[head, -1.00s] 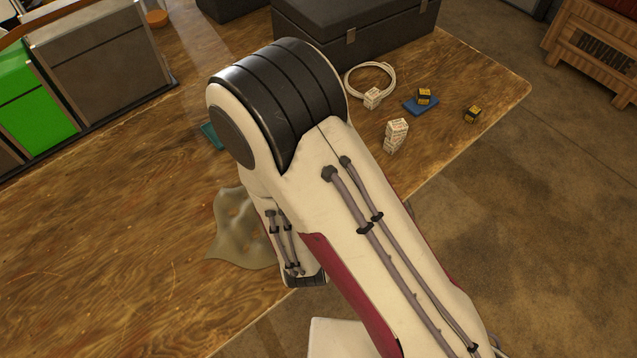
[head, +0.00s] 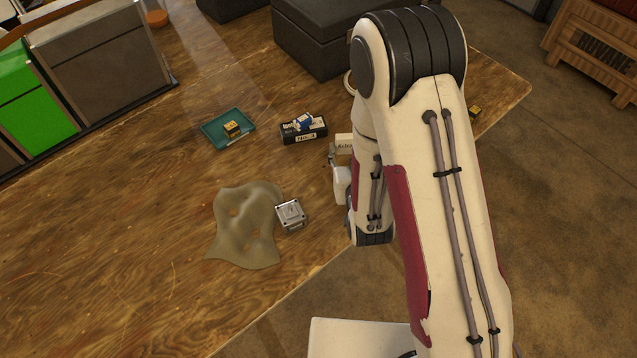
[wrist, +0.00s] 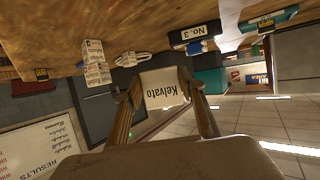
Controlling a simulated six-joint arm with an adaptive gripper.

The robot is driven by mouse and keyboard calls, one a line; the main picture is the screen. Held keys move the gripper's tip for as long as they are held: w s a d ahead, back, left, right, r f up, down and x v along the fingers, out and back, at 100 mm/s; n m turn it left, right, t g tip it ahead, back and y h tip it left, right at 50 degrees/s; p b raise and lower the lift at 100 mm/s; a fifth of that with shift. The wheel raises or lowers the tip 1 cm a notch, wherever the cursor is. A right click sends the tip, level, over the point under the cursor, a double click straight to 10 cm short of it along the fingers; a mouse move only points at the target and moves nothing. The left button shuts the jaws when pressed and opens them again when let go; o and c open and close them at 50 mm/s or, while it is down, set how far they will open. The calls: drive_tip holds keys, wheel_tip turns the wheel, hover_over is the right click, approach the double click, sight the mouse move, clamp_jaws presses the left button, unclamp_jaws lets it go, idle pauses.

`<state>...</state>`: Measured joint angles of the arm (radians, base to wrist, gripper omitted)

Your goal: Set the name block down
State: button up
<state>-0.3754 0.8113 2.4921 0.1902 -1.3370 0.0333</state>
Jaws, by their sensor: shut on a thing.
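The name block (wrist: 163,89) is white with "Kelvato" in dark letters. It also shows in the head view (head: 344,142), partly hidden by my arm. My gripper (wrist: 160,92) is shut on it, one finger on each side. The gripper (head: 335,158) shows at the arm's left side in the head view. In the wrist view the picture is upside down, and the block appears apart from the wooden table (head: 130,215). The height of the gap is hard to judge.
A black "No. 3" box (head: 304,135) bears a blue-and-white item. Left of it is a teal tray (head: 208,130) with a yellow-black cube. A metal box (head: 291,215) stands beside a crumpled cloth (head: 245,228). A stack of white blocks (wrist: 97,65) shows in the wrist view.

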drive_tip(key=d, duration=0.1)
drive_tip(key=n+g+y, duration=0.4)
drive_tip(key=n+y, duration=0.3)
hover_over(323, 189)
drive_tip(key=shift+r, duration=0.45)
drive_tip(key=shift+f, duration=0.15)
drive_tip(key=shift+f, duration=2.75)
drive_tip(key=shift+f, duration=0.15)
drive_tip(key=shift+f, duration=1.95)
drive_tip(key=shift+f, duration=0.15)
